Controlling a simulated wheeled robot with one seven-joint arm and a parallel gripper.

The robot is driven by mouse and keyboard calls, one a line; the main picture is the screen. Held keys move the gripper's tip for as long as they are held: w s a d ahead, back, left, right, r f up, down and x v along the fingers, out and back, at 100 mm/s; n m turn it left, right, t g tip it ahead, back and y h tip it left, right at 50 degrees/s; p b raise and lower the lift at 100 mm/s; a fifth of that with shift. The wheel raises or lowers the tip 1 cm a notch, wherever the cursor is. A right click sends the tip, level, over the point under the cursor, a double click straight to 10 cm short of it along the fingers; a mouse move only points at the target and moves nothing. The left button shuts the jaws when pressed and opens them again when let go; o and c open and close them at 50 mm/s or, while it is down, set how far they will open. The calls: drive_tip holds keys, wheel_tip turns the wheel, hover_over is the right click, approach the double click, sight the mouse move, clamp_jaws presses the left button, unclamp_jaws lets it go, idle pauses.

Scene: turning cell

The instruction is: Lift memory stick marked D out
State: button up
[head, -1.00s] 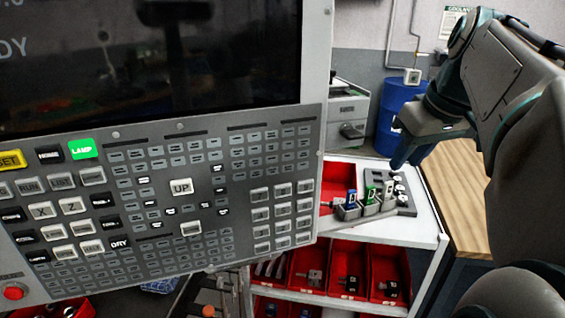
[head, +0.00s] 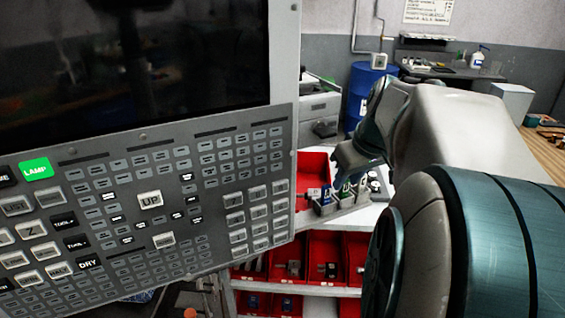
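A grey holder (head: 342,207) stands on the white cart top, right of the machine's control panel. Small upright memory sticks stand in it: a blue one (head: 326,194), a green one (head: 338,191) and at least one other that is partly covered. Their letters are too small to read, so I cannot tell which is marked D. My gripper (head: 352,176) hangs at the holder, over or just behind the sticks. Its fingertips are small and overlap the sticks in the picture, so whether it is open, shut or touching one is unclear.
The control panel (head: 150,200) fills the left side, close to the holder. A red bin (head: 311,168) lies behind the holder, and more red bins (head: 326,246) sit on the shelf below. A blue drum (head: 368,88) stands behind. My arm covers the right side.

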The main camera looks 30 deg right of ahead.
drive_tip(key=shift+x, duration=1.1)
clamp_jaws()
drive_tip(key=shift+r, duration=0.1)
